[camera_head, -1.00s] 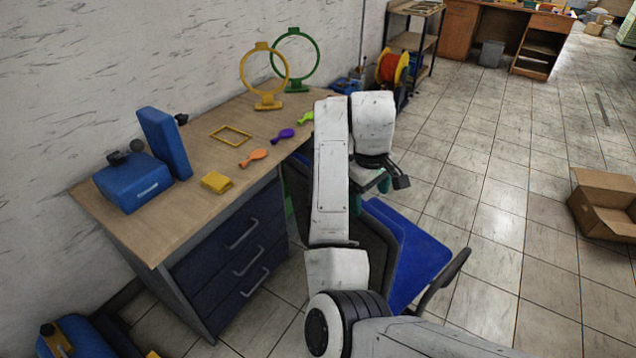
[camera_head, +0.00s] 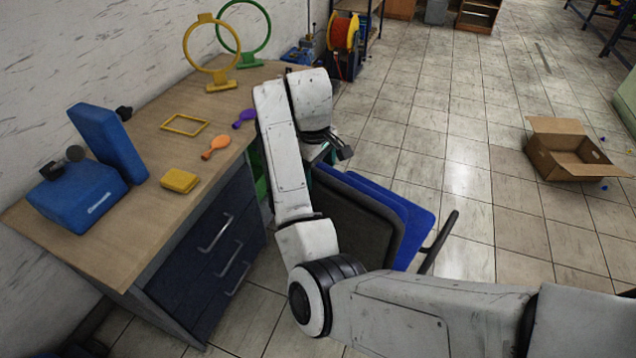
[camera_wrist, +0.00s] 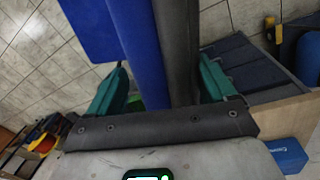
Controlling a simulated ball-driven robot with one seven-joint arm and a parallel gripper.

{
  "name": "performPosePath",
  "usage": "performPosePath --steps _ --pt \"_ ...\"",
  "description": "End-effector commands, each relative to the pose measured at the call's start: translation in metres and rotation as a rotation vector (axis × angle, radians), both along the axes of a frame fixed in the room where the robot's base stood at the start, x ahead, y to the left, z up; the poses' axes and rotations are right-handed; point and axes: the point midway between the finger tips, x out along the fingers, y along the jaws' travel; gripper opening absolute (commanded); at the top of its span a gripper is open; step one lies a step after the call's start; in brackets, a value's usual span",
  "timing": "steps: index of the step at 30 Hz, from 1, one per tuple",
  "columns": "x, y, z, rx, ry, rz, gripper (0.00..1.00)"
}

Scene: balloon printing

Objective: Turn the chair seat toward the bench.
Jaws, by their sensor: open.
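The chair stands to the right of the bench, partly behind my arm in the head view. It has a dark grey backrest shell (camera_head: 352,232), a blue padded face (camera_head: 408,215) and a black armrest (camera_head: 440,243). My gripper (camera_head: 322,152) is at the top of the backrest. In the wrist view my gripper (camera_wrist: 162,88) is open, its teal fingers apart on either side of the blue and dark backrest (camera_wrist: 178,50). Contact with either finger is unclear. The bench (camera_head: 125,232) has a wooden top and dark blue drawers. The chair's base is hidden.
An open cardboard box (camera_head: 568,155) lies on the floor at right. Tiled floor between chair and box is clear.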

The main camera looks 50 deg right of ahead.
Motion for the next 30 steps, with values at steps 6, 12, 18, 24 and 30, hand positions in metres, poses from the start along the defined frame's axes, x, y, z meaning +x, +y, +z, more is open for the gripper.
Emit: performPosePath --steps 6,12,18,24,30 --pt "0.000 -0.003 -0.027 0.001 0.000 0.000 0.84" --pt "0.000 -0.004 -0.037 0.000 -0.001 0.000 0.84" --pt "0.000 -0.004 -0.037 0.000 -0.001 0.000 0.84" --pt "0.000 -0.004 -0.037 0.000 -0.001 0.000 0.69" --pt "0.000 -0.004 -0.037 0.000 -0.001 0.000 0.50"
